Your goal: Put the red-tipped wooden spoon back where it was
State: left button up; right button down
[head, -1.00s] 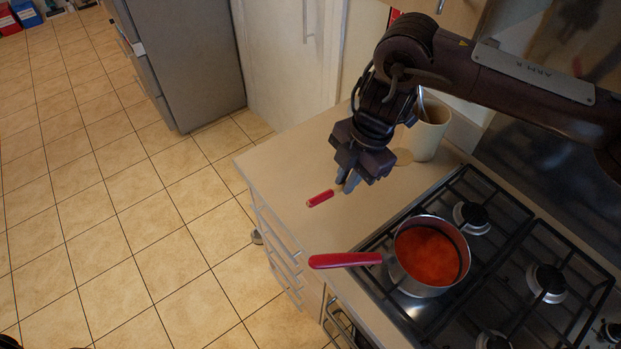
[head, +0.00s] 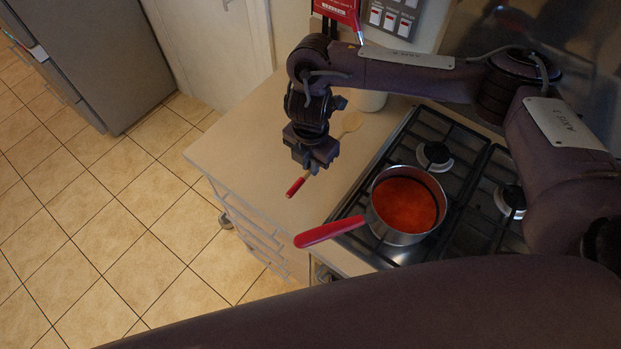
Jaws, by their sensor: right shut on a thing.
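The red-tipped wooden spoon (head: 296,187) is over the pale counter, its red handle end toward the front edge. Its wooden bowl (head: 351,121) shows behind my gripper, toward the back. My right gripper (head: 306,170) points down and is shut on the handle just behind the red tip. The middle of the handle is hidden by the gripper. I cannot tell whether the spoon touches the counter. My left gripper is not in view.
A steel pot (head: 398,237) of red sauce sits on the gas hob (head: 465,165), its red handle (head: 330,231) jutting over the counter's front edge. The counter (head: 245,150) left of the gripper is clear. A grey fridge (head: 85,50) stands at far left.

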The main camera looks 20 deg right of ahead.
aim_at(310, 188)
notch_tip(310, 188, down, 4)
jog(key=shift+r, duration=0.1)
jog(key=shift+f+b, duration=0.85)
jog(key=shift+f, duration=1.15)
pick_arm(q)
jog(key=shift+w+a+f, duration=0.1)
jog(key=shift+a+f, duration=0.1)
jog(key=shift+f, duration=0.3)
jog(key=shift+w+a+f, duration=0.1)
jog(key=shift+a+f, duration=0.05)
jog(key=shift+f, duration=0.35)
pick_arm(e)
jog(key=c, duration=1.9)
grip_release()
jog(key=shift+f, duration=0.15)
jog(key=o, duration=0.4)
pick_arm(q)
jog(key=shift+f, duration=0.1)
